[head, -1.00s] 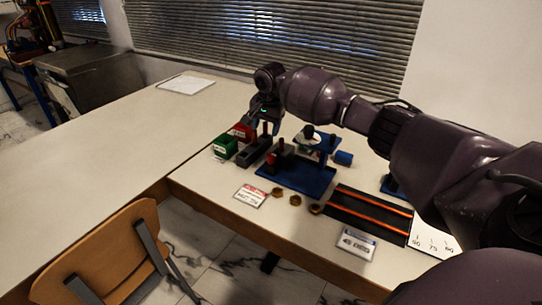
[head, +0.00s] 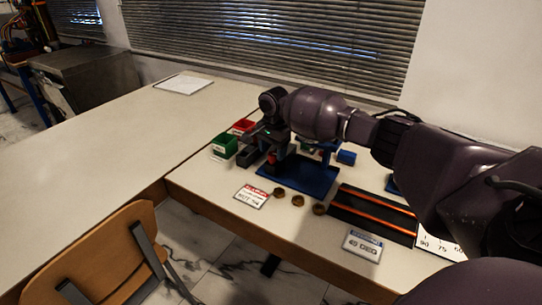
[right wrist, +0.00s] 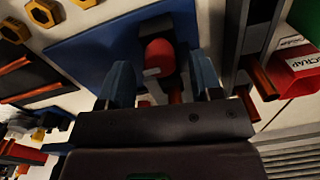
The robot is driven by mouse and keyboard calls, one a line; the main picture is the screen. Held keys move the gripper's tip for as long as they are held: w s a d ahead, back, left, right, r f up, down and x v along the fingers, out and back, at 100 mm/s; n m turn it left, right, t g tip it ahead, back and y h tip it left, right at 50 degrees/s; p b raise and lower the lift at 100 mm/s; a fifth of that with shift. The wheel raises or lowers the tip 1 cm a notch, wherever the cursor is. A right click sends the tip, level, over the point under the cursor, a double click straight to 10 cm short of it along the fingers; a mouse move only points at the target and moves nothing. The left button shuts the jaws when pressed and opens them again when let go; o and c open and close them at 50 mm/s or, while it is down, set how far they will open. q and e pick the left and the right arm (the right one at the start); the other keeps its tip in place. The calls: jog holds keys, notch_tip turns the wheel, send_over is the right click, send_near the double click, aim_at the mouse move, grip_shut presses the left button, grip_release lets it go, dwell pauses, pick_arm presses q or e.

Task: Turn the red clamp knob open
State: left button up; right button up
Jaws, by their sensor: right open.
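The red clamp knob (right wrist: 160,56) shows in the right wrist view, above the blue base plate (right wrist: 90,55). A pale bar sticks out just below it in the picture. My right gripper (right wrist: 163,80) is open, with one blue finger to each side of the knob's near end. I cannot tell whether either finger touches it. In the head view the right gripper (head: 272,150) is low over the left end of the blue base plate (head: 305,180), and the arm hides much of the blue rig. My left gripper is not in view.
A green bin (head: 224,145) and a red bin (head: 243,126) stand left of the rig. Brass nuts (head: 297,201) and a label card (head: 251,197) lie in front. A dark tray with orange rails (head: 375,212) is to the right.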

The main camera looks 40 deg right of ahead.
jog(key=shift+f, duration=0.85)
